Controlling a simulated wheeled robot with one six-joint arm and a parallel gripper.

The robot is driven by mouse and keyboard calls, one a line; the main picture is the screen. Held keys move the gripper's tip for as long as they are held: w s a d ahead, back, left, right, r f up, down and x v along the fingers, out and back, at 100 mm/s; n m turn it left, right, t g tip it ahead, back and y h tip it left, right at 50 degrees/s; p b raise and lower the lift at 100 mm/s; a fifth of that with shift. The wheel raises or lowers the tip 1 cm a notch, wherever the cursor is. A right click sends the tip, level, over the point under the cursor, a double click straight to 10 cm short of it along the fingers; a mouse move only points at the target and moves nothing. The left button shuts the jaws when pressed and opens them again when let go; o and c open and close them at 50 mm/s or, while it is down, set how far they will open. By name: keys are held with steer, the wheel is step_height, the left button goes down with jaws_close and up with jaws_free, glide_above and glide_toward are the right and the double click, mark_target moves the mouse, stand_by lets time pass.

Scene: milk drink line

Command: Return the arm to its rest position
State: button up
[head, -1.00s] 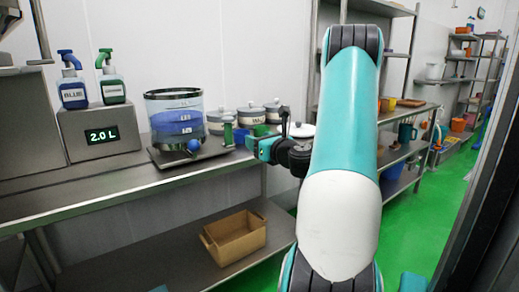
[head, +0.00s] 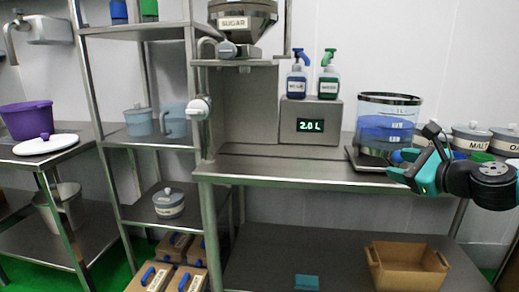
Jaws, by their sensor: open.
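My gripper (head: 408,169) is at the right of the head view, in front of the steel bench's right part. Its teal fingers point left and are apart, with nothing seen between them. Behind it a clear measuring vessel (head: 388,106) with blue contents stands on a dark flat base. The gripper overlaps the lower right of this vessel in the picture; I cannot tell how near they are. The black wrist of my arm runs out at the right edge.
The steel bench (head: 290,172) is clear at its middle. A display box reading 2.0 L (head: 310,140) carries blue and green pump bottles. Lidded pots (head: 470,137) stand behind my wrist. A brown crate (head: 408,268) and a teal block (head: 307,282) lie on the lower shelf. A sugar hopper (head: 243,18) hangs upper left.

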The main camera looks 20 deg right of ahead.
steer(key=s+a+f+n+g+y, duration=0.1)
steer(key=s+a+n+g+y, duration=0.15)
steer(key=a+n, duration=0.5)
steer(key=s+a+n+g+y, duration=0.2)
steer(key=a+n+g, duration=0.3)
steer(key=a, duration=0.4)
steer(key=s+a+f+n+g+y, duration=0.1)
steer(key=s+a+n+g+y, duration=0.1)
steer(key=a+n, duration=0.6)
steer(key=s+a+n+g+h, duration=0.2)
steer(key=s+a+n+g, duration=0.15)
steer(key=s+n, duration=0.35)
steer(key=s+a+n+g+h, duration=0.2)
steer(key=s+a+n+h, duration=0.15)
steer(key=s+n, duration=0.4)
step_height(320, 180, up, 16)
steer(key=p, duration=1.6)
steer(key=shift+s+r+m+g+y+p, duration=0.2)
steer(key=shift+s+m+g+y+p, duration=0.1)
steer(key=shift+s+y+p, duration=0.1)
